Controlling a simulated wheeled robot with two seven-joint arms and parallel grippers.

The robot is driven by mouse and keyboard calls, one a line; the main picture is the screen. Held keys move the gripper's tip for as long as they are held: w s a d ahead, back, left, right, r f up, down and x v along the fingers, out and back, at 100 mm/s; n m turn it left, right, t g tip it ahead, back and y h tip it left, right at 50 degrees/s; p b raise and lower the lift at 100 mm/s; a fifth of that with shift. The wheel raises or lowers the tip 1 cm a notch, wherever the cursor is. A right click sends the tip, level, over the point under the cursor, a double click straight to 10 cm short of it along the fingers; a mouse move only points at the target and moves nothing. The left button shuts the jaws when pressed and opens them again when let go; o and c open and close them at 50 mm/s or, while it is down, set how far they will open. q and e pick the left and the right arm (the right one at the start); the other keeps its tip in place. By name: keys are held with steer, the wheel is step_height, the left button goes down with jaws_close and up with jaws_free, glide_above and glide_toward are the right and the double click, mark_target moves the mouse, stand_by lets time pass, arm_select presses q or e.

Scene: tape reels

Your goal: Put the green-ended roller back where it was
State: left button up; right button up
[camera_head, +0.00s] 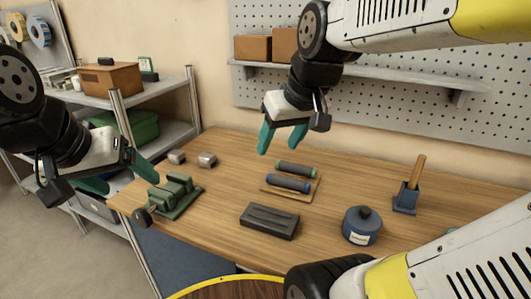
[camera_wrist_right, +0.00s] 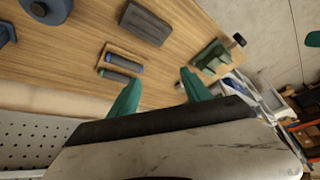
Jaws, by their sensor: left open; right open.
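The green-ended roller (camera_head: 297,168) is dark with green ends and lies on a small wooden tray (camera_head: 316,192) on the table. The blue-ended roller (camera_head: 288,183) lies beside it on the tray's near side. In the right wrist view the green-ended roller (camera_wrist_right: 117,76) and the blue-ended roller (camera_wrist_right: 125,64) also show. My right gripper (camera_head: 279,146) is open and empty, above the table behind and left of the tray; it also shows in the right wrist view (camera_wrist_right: 159,77). My left gripper (camera_head: 130,181) is open and empty at the table's left edge.
A dark block (camera_head: 270,221) lies in front of the tray. A blue lidded pot (camera_head: 361,226) and a blue holder with a wooden handle (camera_head: 407,197) stand right.

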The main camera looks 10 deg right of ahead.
steer(key=shift+m+t+y, duration=0.3)
steer(key=shift+m+t, duration=0.1)
steer(key=shift+m, duration=0.3)
steer(key=s, duration=0.1)
steer(key=s+a+f, duration=0.1)
steer(key=s, duration=0.2)
steer(key=shift+s+a+f, duration=0.15)
steer(key=shift+a+f, duration=0.1)
steer(key=shift+f, duration=0.05)
